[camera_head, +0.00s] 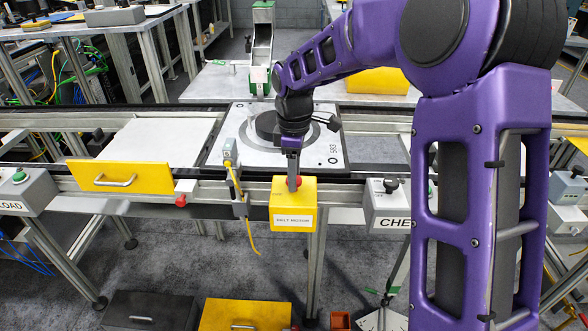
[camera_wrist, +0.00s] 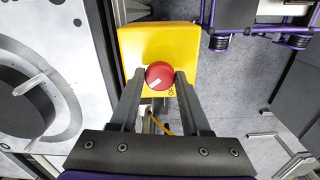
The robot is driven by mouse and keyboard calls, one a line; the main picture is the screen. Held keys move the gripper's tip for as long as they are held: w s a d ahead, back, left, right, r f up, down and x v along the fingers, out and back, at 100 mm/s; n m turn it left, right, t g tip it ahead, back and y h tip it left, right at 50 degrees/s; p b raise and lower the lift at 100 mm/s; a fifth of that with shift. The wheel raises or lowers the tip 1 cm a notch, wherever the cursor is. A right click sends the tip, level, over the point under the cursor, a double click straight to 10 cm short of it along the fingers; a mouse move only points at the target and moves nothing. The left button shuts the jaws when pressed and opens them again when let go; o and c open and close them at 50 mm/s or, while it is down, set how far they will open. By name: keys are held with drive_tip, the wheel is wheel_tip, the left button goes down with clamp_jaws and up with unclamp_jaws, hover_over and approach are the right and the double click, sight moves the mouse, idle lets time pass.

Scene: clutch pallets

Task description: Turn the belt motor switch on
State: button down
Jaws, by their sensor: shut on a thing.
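The belt motor switch is a red round knob (camera_wrist: 159,75) with a white mark, on top of a yellow box (camera_head: 293,210) fixed to the front of the conveyor rail. The box has a white label on its front. My gripper (camera_wrist: 160,80) is shut on the red knob, with one finger on each side of it in the wrist view. In the head view my gripper (camera_head: 294,180) points down at the top of the box, and its fingers hide most of the knob.
A white pallet (camera_head: 245,147) with a dark round part sits on the conveyor behind the gripper. A yellow cable (camera_head: 240,200) hangs left of the box. A grey box (camera_head: 386,210) marked "CHE" stands to the right, partly behind my arm. A yellow drawer front (camera_head: 120,177) is at left.

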drive_tip(key=m, duration=0.3)
drive_tip(key=shift+m+p, duration=0.3)
drive_tip(key=shift+p, duration=0.05)
drive_tip(key=shift+m+p, duration=0.3)
drive_tip(key=shift+m, duration=1.6)
drive_tip(key=shift+c, duration=1.8)
unclamp_jaws()
drive_tip(key=shift+r, duration=0.1)
wheel_tip(320, 180, up, 17)
drive_tip(key=p, duration=0.2)
